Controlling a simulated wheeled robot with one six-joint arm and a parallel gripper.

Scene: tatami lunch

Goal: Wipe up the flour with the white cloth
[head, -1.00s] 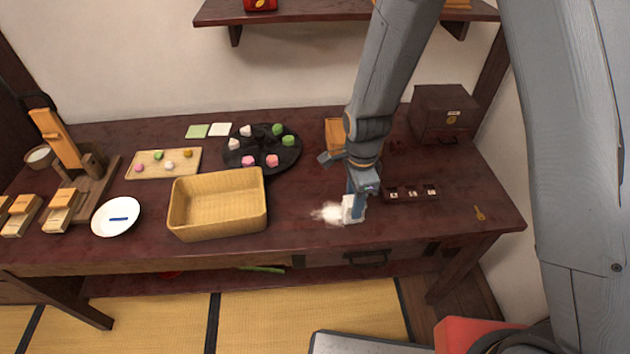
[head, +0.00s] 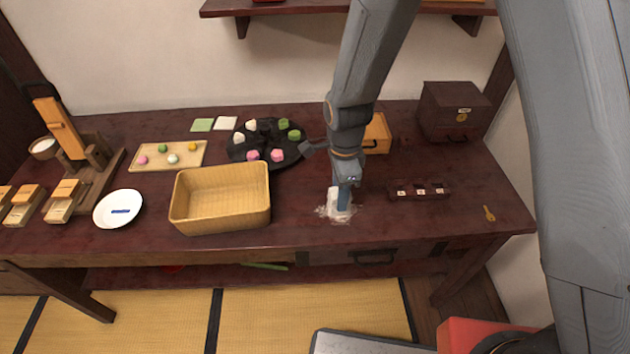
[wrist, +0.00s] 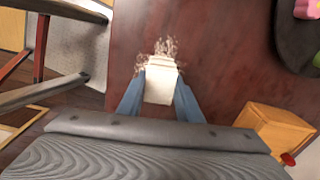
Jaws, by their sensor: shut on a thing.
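My gripper (head: 343,203) is shut on the white cloth (head: 338,196) and holds it down at the dark red table top. In the wrist view the cloth (wrist: 161,82) sits between my two blue fingertips (wrist: 160,90). The flour (head: 326,211) is a pale smear around the cloth, showing on both sides of it. In the wrist view flour streaks (wrist: 166,47) show past the cloth's far edge. Any flour under the cloth is hidden.
A black round tray (head: 238,155) with sweets is behind. A dark strip with small pale tiles (head: 420,190) and a key (head: 489,213) lie right. An orange box (head: 377,134) stands behind my gripper. The table's front edge is near.

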